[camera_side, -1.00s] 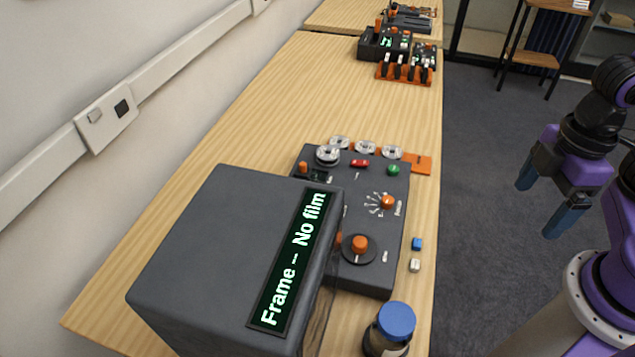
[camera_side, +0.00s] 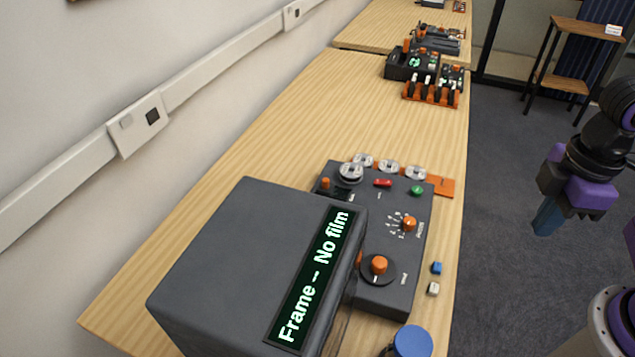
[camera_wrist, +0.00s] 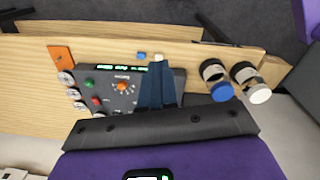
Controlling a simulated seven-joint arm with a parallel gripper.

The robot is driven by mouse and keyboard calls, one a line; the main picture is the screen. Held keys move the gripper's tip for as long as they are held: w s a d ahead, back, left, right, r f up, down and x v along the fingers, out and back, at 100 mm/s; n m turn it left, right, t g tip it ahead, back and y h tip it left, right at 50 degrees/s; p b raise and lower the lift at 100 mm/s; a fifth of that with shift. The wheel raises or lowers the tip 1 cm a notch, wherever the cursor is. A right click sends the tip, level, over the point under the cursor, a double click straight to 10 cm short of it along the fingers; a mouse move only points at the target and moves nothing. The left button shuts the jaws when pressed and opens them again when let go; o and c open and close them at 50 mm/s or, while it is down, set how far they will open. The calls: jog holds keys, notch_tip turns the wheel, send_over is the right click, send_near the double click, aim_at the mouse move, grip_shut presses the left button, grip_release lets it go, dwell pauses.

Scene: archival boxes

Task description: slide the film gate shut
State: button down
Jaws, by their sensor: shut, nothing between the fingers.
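The film device is a dark grey box (camera_side: 240,260) with a lit display (camera_side: 312,280) reading "Frame – No film". It has a control panel (camera_side: 385,293) on its right, which also shows in the wrist view (camera_wrist: 109,104). I cannot make out which part is the film gate. The panel carries an orange knob (camera_side: 379,265), a smaller orange selector (camera_side: 410,224), a red control (camera_side: 383,183) and a green button (camera_side: 417,190). My gripper (camera_side: 546,218) is shut and empty, off the table's right side and apart from the device. In the wrist view its blue fingers (camera_wrist: 158,82) lie together, hiding part of the device.
A blue-lidded jar (camera_side: 412,342) stands at the near table edge; a white-lidded jar (camera_wrist: 260,95) stands beside it. A small blue block (camera_side: 437,268) and a whitish block (camera_side: 433,289) lie right of the panel. Bare table (camera_side: 355,110) lies behind the device.

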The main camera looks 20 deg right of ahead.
jog(key=w+a+f+m+t+h, duration=0.1)
jog(key=w+a+m, duration=0.2)
jog(key=w+a, duration=0.6)
jog(key=w+a+m+t+h, duration=0.1)
jog(key=w+a+m+h, duration=0.15)
jog(key=w+a, duration=0.7)
jog(key=w+a+f+m+t+h, duration=0.1)
jog(key=w+a+f+m, duration=0.2)
jog(key=w, duration=0.5)
jog(key=w+a+f+m+t+h, duration=0.1)
jog(key=w+a+f+m, duration=0.2)
jog(key=w, duration=0.5)
jog(key=shift+w+a+f+m, duration=0.2)
jog(key=shift+a+f+m, duration=0.2)
jog(key=shift+f+m, duration=0.65)
jog(key=shift+f+n, duration=0.25)
jog(key=shift+n, duration=0.05)
send_near(320, 186)
jog(key=x, duration=0.5)
jog(key=shift+f, duration=0.15)
jog(key=shift+s+d, duration=1.6)
jog(key=shift+s, duration=0.1)
